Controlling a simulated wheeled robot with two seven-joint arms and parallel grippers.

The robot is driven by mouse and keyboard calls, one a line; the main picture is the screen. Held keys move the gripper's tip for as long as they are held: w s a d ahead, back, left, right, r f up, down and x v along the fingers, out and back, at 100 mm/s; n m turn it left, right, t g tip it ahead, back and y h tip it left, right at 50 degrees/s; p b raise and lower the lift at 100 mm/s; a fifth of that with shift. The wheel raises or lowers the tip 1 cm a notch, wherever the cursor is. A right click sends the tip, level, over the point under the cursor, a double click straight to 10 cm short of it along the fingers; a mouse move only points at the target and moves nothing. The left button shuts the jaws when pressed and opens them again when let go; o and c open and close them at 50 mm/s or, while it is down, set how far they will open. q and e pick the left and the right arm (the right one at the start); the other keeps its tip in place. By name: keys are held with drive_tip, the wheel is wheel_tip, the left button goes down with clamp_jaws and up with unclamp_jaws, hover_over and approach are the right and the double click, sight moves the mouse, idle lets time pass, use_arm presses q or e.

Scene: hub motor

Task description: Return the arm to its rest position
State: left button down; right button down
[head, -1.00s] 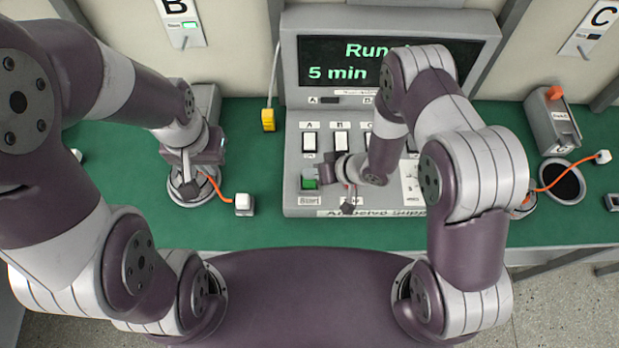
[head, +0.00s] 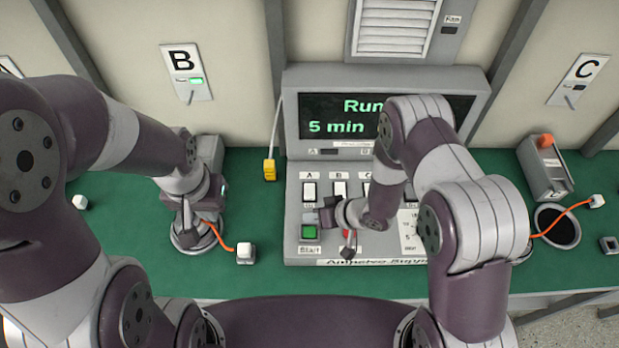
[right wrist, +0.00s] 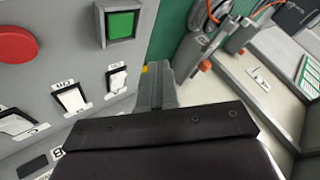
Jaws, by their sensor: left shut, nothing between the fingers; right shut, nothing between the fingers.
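My right gripper (head: 320,217) is over the lower left of the grey control panel (head: 293,190), just above the green Start button (head: 309,232) in the picture. Its fingers are shut and empty; they also show in the right wrist view (right wrist: 158,85), apart from the green button (right wrist: 121,23). A red button (right wrist: 14,44) shows in the right wrist view; in the head view my wrist mostly hides it. My left gripper (head: 187,216) is shut and empty above a round grey fixture (head: 184,243) at the left, which it partly hides.
The display (head: 318,112) reads "Run" and "5 min", partly hidden by my right arm. White rocker switches (head: 309,190) line the panel. An orange cable with a white plug (head: 245,253) lies left of it.

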drive_tip(key=s+d+f+h, duration=0.1)
drive_tip(key=d, duration=0.1)
drive_tip(key=s+d+f+g+h, duration=0.1)
drive_tip(key=f, duration=0.1)
drive_tip(key=shift+s+d+n+h, duration=0.1)
drive_tip(key=shift+d+n+h, duration=0.2)
drive_tip(key=shift+d+n, duration=0.1)
drive_tip(key=d+h, duration=0.2)
drive_tip(key=d, duration=0.1)
drive_tip(key=s+d+r+h+b, duration=0.1)
drive_tip(key=d, duration=0.1)
drive_tip(key=shift+d+g, duration=0.2)
drive_tip(key=shift+g, duration=0.2)
drive_tip(key=s+d+r+m+h+b, duration=0.1)
drive_tip(key=s+d+r+m+b, duration=0.1)
drive_tip(key=r, duration=0.5)
drive_tip(key=s+d+r+m+h+b, duration=0.1)
drive_tip(key=s+d+r+m+b, duration=0.1)
drive_tip(key=s+d+r+b, duration=0.2)
wheel_tip(320, 180, up, 4)
drive_tip(key=shift+s+d+m+g+h+b, duration=0.3)
drive_tip(key=shift+s+d+m+h+b, duration=0.1)
drive_tip(key=shift+d+b, duration=0.7)
drive_tip(key=shift+w, duration=0.1)
